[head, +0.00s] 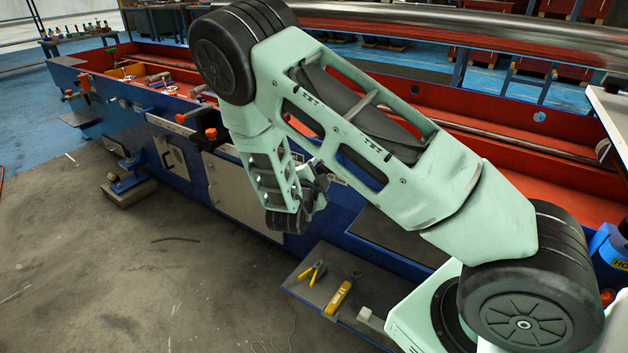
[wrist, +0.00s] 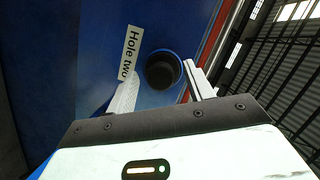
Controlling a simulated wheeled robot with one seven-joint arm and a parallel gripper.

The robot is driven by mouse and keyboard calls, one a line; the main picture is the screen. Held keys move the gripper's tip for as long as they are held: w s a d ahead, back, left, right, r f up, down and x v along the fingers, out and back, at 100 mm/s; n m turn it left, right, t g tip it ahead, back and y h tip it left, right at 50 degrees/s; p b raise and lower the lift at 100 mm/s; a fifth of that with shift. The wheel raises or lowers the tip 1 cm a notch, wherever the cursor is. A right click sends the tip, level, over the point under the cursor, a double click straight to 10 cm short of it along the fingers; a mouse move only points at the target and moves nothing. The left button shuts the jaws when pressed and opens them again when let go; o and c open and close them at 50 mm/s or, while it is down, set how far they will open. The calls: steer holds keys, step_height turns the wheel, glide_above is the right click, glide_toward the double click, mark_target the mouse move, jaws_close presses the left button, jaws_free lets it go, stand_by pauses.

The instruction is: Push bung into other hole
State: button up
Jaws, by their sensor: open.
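In the wrist view a blue panel (wrist: 60,60) carries a white label (wrist: 131,52) reading "Hole two". Beside the label is a round black shape (wrist: 162,72) with a blue rim around it. I cannot tell whether it is a bung seated there or the dark inside of the hole. My gripper (wrist: 163,80) is open, with one pale finger on each side of the black shape in the picture. Nothing is seen held between the fingers, and contact is not clear. In the head view my gripper is mostly hidden by my own arm. No separate bung is clearly seen.
A long blue trough with a red inside (head: 400,92) runs behind my arm, with a steel tube (head: 440,38) above. A low shelf holds pliers (head: 313,272), a yellow tool (head: 338,297) and a white block (head: 364,313). The concrete floor (head: 110,270) at left is mostly clear.

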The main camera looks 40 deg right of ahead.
steer(key=p+v, duration=0.1)
steer(key=v, duration=1.6)
steer(key=shift+a+p, duration=0.15)
steer(key=shift+p, duration=0.2)
steer(key=shift+f, duration=0.1)
steer(key=w+a+n+g+y, duration=0.1)
steer(key=a+n+y, duration=0.9)
steer(key=a, duration=0.5)
steer(key=s+a+r+n+g+y, duration=0.4)
steer(key=s+a+r+n+y, duration=0.25)
steer(key=s+a+n, duration=0.2)
steer(key=s+d+r+n+g+h, duration=0.1)
steer(key=s+d+r+n+g, duration=0.2)
steer(key=s+n, duration=0.35)
steer(key=s+d+r+n+g+h, duration=0.1)
steer(key=s+d+r+n+h, duration=0.15)
steer(key=s+d+n, duration=0.45)
step_height(320, 180, up, 22)
steer(key=a+m+p, duration=0.1)
steer(key=p, duration=2.1)
steer(key=shift+s+a+y, duration=0.3)
steer(key=shift+s+y, duration=0.1)
steer(key=shift+s, duration=0.05)
